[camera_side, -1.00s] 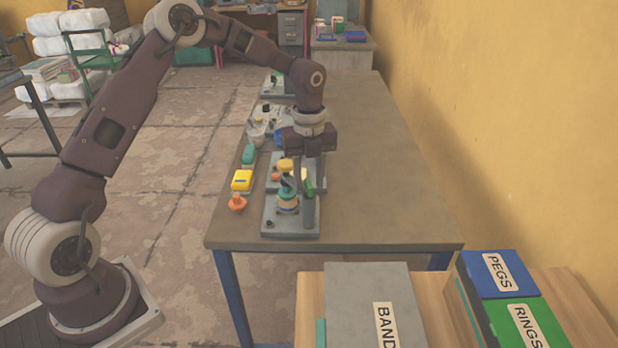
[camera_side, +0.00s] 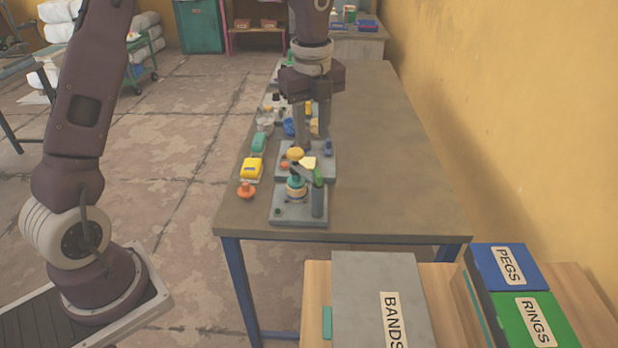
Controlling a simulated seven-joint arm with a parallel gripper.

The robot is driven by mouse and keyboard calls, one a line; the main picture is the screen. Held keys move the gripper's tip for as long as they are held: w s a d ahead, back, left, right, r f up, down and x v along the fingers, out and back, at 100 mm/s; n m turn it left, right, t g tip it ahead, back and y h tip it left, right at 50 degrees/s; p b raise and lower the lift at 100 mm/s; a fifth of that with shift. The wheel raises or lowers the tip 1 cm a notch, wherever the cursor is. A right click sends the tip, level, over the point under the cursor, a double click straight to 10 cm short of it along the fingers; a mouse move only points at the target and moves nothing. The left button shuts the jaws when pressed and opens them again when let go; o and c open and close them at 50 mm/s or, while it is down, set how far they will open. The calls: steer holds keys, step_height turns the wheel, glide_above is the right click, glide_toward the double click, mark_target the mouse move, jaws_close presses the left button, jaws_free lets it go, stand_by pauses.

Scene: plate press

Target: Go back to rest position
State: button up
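My gripper (camera_side: 313,142) hangs pointing down above the row of grey plates on the table. Its two fingers are apart, with small coloured parts visible behind the gap and nothing held between them. The nearest plate (camera_side: 290,219) carries a ringed peg (camera_side: 296,187) in teal and tan, and a grey post (camera_side: 318,200) with a green part at its top. The fingertips are above and behind this plate, near the second plate (camera_side: 313,173), which bears an orange-yellow knob (camera_side: 295,153). The fingers partly hide the plates farther back.
Along the table's left side stand a yellow block (camera_side: 251,169), an orange knob (camera_side: 246,189) and a teal block (camera_side: 258,143). The right half of the table (camera_side: 390,165) is bare.

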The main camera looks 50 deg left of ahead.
steer(key=s+d+r+n+t, duration=0.1)
steer(key=s+d+r+n, duration=0.1)
steer(key=s+r+n, duration=0.35)
steer(key=s+d+r+n+t, duration=0.1)
steer(key=s+r+n+t, duration=0.15)
steer(key=s+n, duration=0.6)
steer(key=s+d+f+n+t, duration=0.1)
steer(key=s+n, duration=0.6)
steer(key=s, duration=0.7)
steer(key=shift+s+d+f+h, duration=0.15)
steer(key=shift+d+f+h, duration=0.2)
steer(key=shift+d+h, duration=0.05)
